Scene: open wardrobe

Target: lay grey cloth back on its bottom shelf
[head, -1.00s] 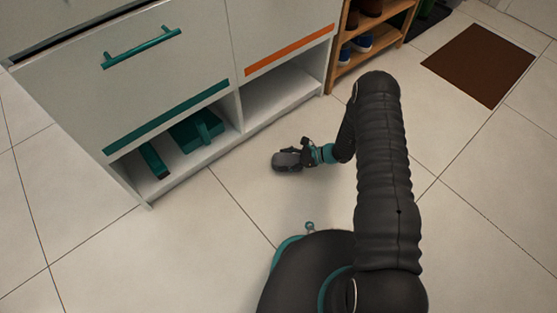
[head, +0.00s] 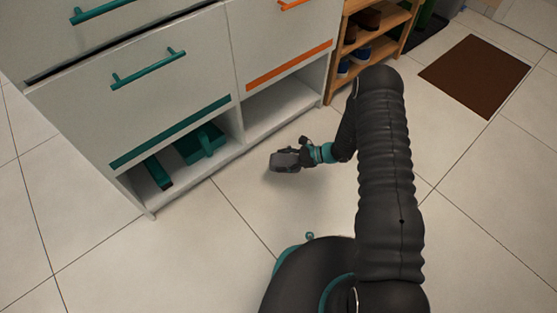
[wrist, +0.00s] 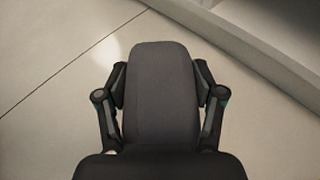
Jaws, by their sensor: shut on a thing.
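The grey cloth (wrist: 160,95) is between the two fingers of my gripper (wrist: 160,88) in the wrist view, and the gripper is shut on it. In the head view the cloth (head: 284,160) shows as a small dark grey bundle at the end of my gripper (head: 297,156), low over the floor in front of the cabinet. The bottom of the cabinet has two open compartments. The right bottom shelf (head: 275,108), below the orange strip, looks empty. The left bottom shelf (head: 180,184), below the teal strip, holds teal items.
A teal box-like item (head: 200,143) with a handle and a dark teal item (head: 158,173) stand in the left compartment. A wooden shoe rack (head: 375,50) stands right of the cabinet. A brown mat (head: 475,70) lies further right. The tiled floor in front is clear.

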